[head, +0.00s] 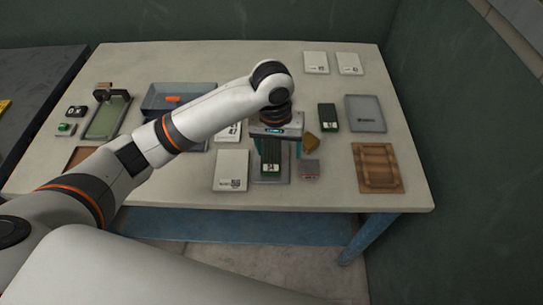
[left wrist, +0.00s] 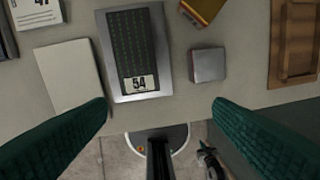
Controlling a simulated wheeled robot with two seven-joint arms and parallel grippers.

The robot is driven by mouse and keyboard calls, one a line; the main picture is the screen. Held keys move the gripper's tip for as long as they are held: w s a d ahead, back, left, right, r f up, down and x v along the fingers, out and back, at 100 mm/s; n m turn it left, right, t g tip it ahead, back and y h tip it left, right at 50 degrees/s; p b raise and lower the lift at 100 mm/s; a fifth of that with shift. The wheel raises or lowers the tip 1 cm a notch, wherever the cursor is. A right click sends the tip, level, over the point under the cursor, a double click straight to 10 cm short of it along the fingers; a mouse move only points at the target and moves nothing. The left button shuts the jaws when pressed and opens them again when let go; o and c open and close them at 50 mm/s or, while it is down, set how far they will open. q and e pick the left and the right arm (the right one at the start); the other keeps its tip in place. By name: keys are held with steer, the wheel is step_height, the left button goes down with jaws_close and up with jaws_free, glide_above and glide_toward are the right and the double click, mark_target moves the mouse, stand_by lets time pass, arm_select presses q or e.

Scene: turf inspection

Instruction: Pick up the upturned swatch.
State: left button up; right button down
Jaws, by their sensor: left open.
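A dark swatch with a ridged, grid-like face and a white label reading 54 (left wrist: 130,40) lies on a grey tray (left wrist: 106,70) near the table's front edge. In the head view the swatch (head: 270,152) is directly below my left gripper (head: 278,154). In the left wrist view the left gripper (left wrist: 160,104) is open and empty, its two green fingers wide apart. The swatch is ahead of the fingertips and left of centre, apart from both.
A small grey block (head: 310,169) and a brown-yellow piece (head: 312,142) lie right of the tray. A white card (head: 231,170) lies left of it. A dark green swatch (head: 327,117), a grey plate (head: 366,113) and a wooden tray (head: 377,168) are farther right.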

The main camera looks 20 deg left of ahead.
arm_select(q)
step_height(320, 180, up, 3)
steer(key=w+a+n, duration=0.1)
steer(key=w+a, duration=0.1)
steer(key=y+p, duration=0.1)
glide_above(271, 161)
steer(key=shift+n, duration=0.3)
steer(key=f, duration=0.6)
steer(key=shift+s+d+f, duration=0.1)
steer(key=shift+s+f, duration=0.15)
steer(key=shift+f, duration=0.1)
steer(key=f+p, duration=0.1)
steer(key=f, duration=0.3)
steer(key=shift+w+f, duration=0.1)
steer(key=shift+w, duration=0.1)
steer(key=shift+f, duration=0.5)
steer(key=c, duration=1)
step_height(271, 161, up, 9)
steer(key=b, duration=0.1)
steer(key=s+a+r+m, duration=0.1)
steer(key=s, duration=0.3)
steer(key=s+a+r+m, duration=0.1)
steer(key=s+a+r, duration=0.1)
steer(key=s, duration=0.2)
steer(key=s+a+r+m, duration=0.1)
steer(key=s+r, duration=0.1)
steer(key=s, duration=0.2)
steer(key=shift+s+a+r, duration=0.1)
steer(key=shift+a, duration=0.25)
